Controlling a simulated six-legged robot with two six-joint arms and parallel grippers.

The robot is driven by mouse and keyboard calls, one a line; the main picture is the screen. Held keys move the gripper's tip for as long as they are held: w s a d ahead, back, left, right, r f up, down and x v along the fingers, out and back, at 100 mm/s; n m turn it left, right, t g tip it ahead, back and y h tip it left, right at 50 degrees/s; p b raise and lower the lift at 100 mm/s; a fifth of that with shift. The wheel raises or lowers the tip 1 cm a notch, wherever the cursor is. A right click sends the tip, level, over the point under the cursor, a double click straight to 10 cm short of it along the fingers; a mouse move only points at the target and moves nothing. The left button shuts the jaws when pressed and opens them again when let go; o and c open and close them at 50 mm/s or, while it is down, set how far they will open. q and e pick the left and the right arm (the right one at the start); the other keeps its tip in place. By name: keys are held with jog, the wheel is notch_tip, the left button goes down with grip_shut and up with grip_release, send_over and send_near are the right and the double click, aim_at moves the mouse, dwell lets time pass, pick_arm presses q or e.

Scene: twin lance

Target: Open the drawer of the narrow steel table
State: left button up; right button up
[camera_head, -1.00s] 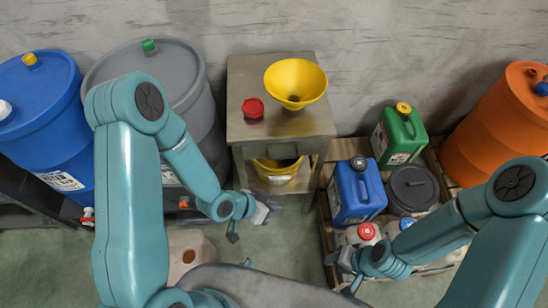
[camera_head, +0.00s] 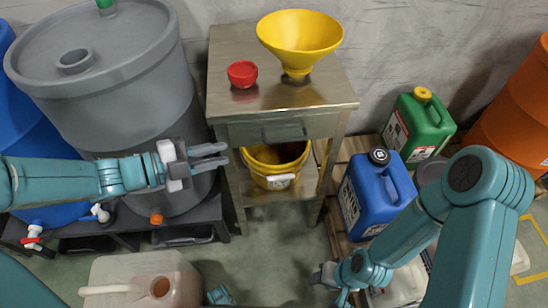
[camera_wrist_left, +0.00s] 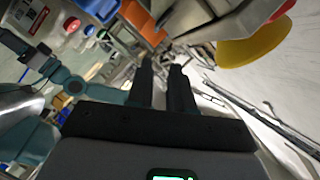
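The narrow steel table (camera_head: 225,62) stands against the wall in the middle of the head view. Its drawer (camera_head: 248,133) is shut, flush under the top, with a handle (camera_head: 283,133) at the middle of its front. My left gripper (camera_head: 226,155) points right, in front of the table's left side, left of and slightly below the handle, touching nothing visible. Its two fingers are apart with nothing between them; they also show apart in the left wrist view (camera_wrist_left: 163,85). My right gripper (camera_head: 325,278) is low, right of the table; its fingers are unclear.
A yellow funnel (camera_head: 300,38) and a red cap (camera_head: 242,73) stand on the tabletop. A yellow bucket (camera_head: 275,164) sits on the lower shelf. A grey drum (camera_head: 100,85) is close on the left, a blue canister (camera_head: 372,197) on the right.

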aim_at(283, 142)
pick_arm(q)
jog(key=b+x, duration=0.1)
jog(key=x, duration=0.4)
jog(key=f+b+x, duration=0.1)
jog(key=b+x, duration=0.1)
jog(key=x, duration=0.4)
jog(key=b+x, duration=0.1)
jog(key=x, duration=0.4)
jog(key=shift+w+f+b, duration=0.1)
jog(key=shift+f+b, duration=0.1)
jog(key=shift+b, duration=0.1)
pick_arm(e)
jog(key=f, duration=0.5)
jog(key=shift+w+d+f, duration=0.15)
jog(key=shift+d, duration=0.25)
pick_arm(q)
grip_shut()
